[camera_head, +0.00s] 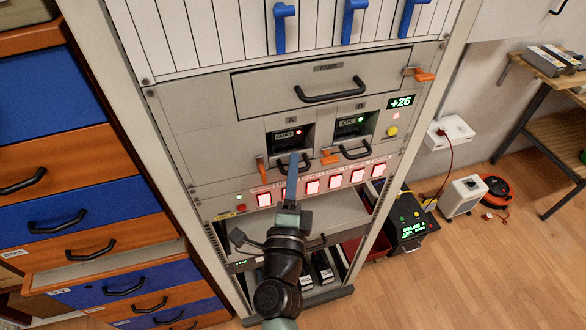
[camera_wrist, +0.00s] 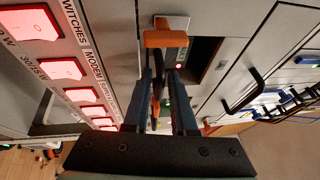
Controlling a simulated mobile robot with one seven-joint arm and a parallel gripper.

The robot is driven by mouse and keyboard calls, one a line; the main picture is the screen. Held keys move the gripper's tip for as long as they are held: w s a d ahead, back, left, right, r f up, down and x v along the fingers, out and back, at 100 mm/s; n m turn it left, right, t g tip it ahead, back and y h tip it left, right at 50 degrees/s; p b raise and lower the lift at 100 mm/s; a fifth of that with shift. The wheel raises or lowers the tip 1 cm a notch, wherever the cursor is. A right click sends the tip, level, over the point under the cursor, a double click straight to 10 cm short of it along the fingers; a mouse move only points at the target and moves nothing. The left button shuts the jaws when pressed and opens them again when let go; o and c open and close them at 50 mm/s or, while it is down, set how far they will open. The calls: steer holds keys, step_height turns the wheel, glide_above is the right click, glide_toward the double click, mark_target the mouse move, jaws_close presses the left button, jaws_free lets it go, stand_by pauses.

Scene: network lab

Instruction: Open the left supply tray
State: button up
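The left supply tray, bay A (camera_head: 290,137), sits in the grey rack with a dark recess and a red-lit display. An orange latch (camera_head: 261,170) stands upright at its left, and also shows in the wrist view (camera_wrist: 165,38). Bay A looks flush with the panel. My gripper (camera_head: 292,172) is at bay A's black handle, whose middle it hides in the head view. In the wrist view, my gripper's (camera_wrist: 162,85) two dark fingers are apart, with the handle (camera_wrist: 158,82) seeming to lie between them. I cannot tell whether they touch it.
Bay B (camera_head: 355,125) is to the right, with its own handle and a roughly horizontal orange latch (camera_head: 330,158). Red-lit switches (camera_head: 312,186) run just below. The fan drawer handle (camera_head: 332,92) juts out above. A drawer cabinet (camera_head: 75,190) stands left.

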jaws_close()
stand_by(1.3)
